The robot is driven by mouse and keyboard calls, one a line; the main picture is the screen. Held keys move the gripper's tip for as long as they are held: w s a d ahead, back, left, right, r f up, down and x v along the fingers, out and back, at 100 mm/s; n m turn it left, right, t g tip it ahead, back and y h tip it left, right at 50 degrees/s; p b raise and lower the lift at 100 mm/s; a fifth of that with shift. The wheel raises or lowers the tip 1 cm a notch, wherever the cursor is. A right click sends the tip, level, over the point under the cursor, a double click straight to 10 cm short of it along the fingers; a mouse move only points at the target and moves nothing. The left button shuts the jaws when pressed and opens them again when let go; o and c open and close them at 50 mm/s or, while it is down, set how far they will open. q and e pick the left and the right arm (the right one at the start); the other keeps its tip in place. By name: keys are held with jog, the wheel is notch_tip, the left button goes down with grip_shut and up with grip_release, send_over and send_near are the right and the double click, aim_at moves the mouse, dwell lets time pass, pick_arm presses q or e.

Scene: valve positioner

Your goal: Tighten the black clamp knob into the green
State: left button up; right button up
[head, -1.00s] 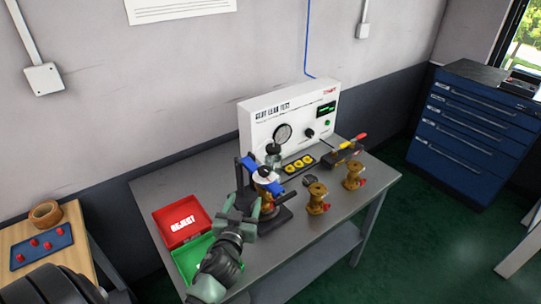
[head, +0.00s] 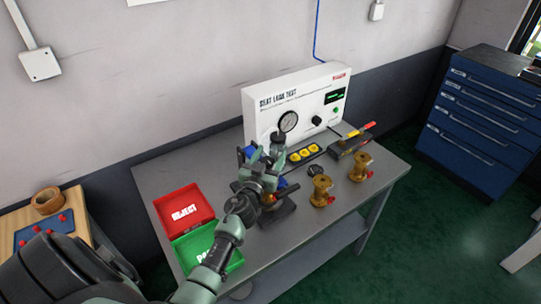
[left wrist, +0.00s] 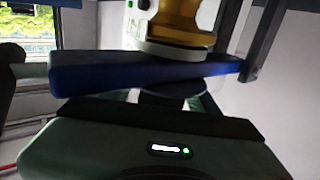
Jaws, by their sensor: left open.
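My left gripper (head: 264,164) is over the clamp fixture on the steel bench, with its fingers apart, and it covers most of the fixture. A blue part of the fixture (head: 248,152) shows beside it. In the left wrist view a blue bar (left wrist: 135,74) crosses in front of the gripper body, with a brass-coloured cylinder (left wrist: 180,25) above it. A dark round part (left wrist: 170,98), perhaps the black clamp knob, shows partly below the bar. I cannot tell whether the fingers touch it. No green mark on the clamp is visible. My right gripper is not in view.
The seat leak test panel (head: 270,102) stands behind the fixture. Two brass valves (head: 321,190) (head: 361,167) stand to the right. A red REJECT tray (head: 184,211) and a green tray (head: 208,248) lie at left. The bench's right front is clear.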

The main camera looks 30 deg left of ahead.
pick_arm(q)
grip_shut()
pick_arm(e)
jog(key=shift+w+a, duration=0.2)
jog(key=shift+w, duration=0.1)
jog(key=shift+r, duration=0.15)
